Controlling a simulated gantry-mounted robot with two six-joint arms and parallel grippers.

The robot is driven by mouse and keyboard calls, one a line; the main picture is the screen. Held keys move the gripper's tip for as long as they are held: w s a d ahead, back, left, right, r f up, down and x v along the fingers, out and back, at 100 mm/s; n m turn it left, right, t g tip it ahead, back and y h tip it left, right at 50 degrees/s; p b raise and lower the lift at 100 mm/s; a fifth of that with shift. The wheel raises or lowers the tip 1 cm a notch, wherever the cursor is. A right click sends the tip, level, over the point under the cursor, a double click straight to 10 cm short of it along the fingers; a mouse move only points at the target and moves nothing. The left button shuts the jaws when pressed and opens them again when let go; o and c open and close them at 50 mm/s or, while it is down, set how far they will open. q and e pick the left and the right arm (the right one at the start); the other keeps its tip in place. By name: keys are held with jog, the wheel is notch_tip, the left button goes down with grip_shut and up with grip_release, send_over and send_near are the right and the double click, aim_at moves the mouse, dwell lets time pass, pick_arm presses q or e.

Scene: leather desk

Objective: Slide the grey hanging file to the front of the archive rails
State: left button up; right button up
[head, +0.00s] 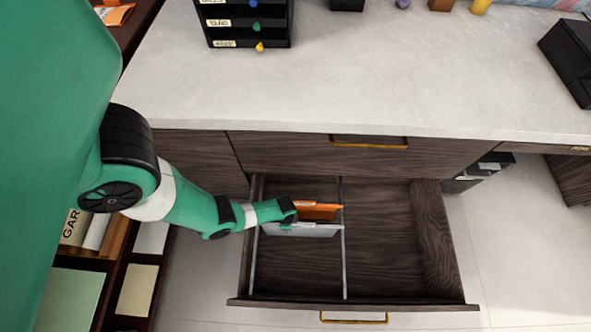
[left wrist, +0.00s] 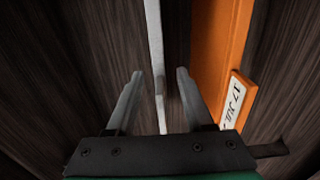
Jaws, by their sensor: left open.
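The grey hanging file (head: 318,231) hangs across the two rails of the open drawer, about midway along them and just in front of the orange file (head: 320,211). In the left wrist view, the grey file's thin top edge (left wrist: 154,40) runs between my left gripper's (left wrist: 159,74) two open fingers, with a gap on each side. In the head view, my left gripper (head: 289,213) is over the left part of the files and its fingers are hidden. The orange file (left wrist: 215,60), with a date label, is just right of the right finger. My right gripper is out of view.
The left rail (head: 254,258) and right rail (head: 344,262) run clear from the files to the drawer front (head: 400,308). The drawer's right part is empty. A pale desktop (head: 380,75) lies behind, and a shelf with folders stands at the left.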

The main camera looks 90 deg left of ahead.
pick_arm(q)
jog(key=shift+f, duration=0.45)
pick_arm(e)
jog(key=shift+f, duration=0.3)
pick_arm(q)
grip_shut()
dwell(0.8)
jog(key=shift+d, duration=0.1)
